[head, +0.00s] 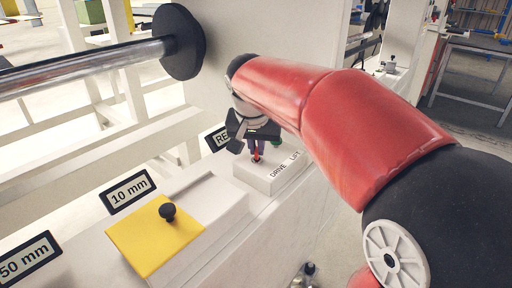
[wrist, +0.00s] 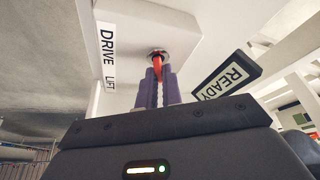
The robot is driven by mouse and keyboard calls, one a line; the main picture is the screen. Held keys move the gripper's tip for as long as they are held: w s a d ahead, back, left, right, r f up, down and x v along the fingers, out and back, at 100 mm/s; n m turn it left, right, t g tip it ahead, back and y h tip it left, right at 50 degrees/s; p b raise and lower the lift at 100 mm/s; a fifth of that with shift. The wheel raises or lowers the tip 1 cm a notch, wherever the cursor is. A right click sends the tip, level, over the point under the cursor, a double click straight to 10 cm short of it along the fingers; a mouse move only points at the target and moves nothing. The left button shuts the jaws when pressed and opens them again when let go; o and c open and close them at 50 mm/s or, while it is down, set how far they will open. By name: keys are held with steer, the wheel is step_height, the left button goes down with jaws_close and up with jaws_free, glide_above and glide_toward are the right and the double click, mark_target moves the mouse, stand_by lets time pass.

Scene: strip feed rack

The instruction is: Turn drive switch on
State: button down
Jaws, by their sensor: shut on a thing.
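The drive switch is a red lever (wrist: 157,66) on a round metal collar, standing out of a white box (wrist: 180,28). A label on the box reads DRIVE and LIFT. In the head view the red lever (head: 257,157) shows low between the fingers, on the white box (head: 268,186). My gripper (wrist: 160,84) has its purple fingers close on both sides of the lever, shut on it. The gripper also shows in the head view (head: 257,147), coming down from above. The lever's middle is partly hidden by the fingers.
A READY sign (wrist: 225,80) stands beside the box. A small green part (head: 278,142) shows behind my gripper. A yellow plate (head: 155,236) with a black knob (head: 168,212) lies at the front left. A metal roller (head: 85,68) with a black end disc (head: 180,42) spans the upper left.

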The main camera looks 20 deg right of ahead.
steer(key=n+y, duration=0.1)
steer(key=n, duration=0.2)
steer(key=n+y, duration=0.1)
steer(key=n, duration=0.2)
steer(key=shift+d, duration=0.2)
steer(key=n+y, duration=0.2)
steer(key=n, duration=0.3)
steer(key=shift+d+n, duration=0.15)
steer(key=shift+n, duration=0.25)
steer(key=shift+g+y, duration=0.3)
steer(key=c, duration=1.6)
jaws_free()
steer(key=shift+o, duration=0.2)
steer(key=v, duration=0.7)
steer(key=shift+r+p, duration=0.3)
steer(key=shift+r, duration=0.05)
steer(key=shift+s, duration=0.15)
